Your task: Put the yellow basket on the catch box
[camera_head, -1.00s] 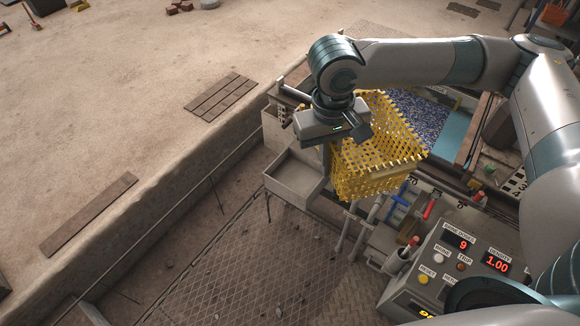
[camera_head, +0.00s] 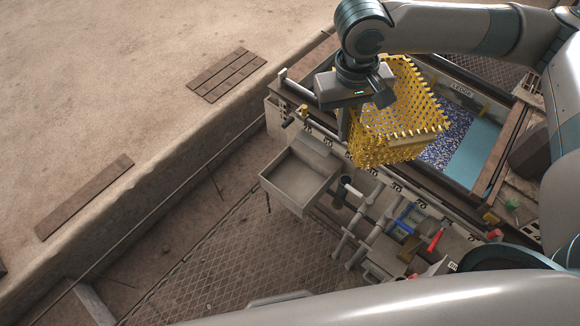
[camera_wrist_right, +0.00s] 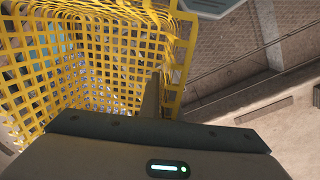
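The yellow basket (camera_head: 395,148), an open mesh basket, hangs from my right gripper (camera_head: 346,122) above the machine. In the right wrist view, the basket (camera_wrist_right: 110,62) fills the left side, and a finger of my right gripper (camera_wrist_right: 152,98) lies against its wall near the rim. The gripper is shut on that wall; its other finger is mostly hidden. A grey open box (camera_head: 293,180), perhaps the catch box, stands left of and below the basket in the head view and looks empty. My left gripper is not in view.
A trough with blue speckled contents (camera_head: 447,140) lies behind and right of the basket. Pipes (camera_head: 352,225), a blue handle (camera_head: 403,222) and a red handle (camera_head: 435,240) stand in front. A grate floor (camera_head: 235,265) is clear at lower left.

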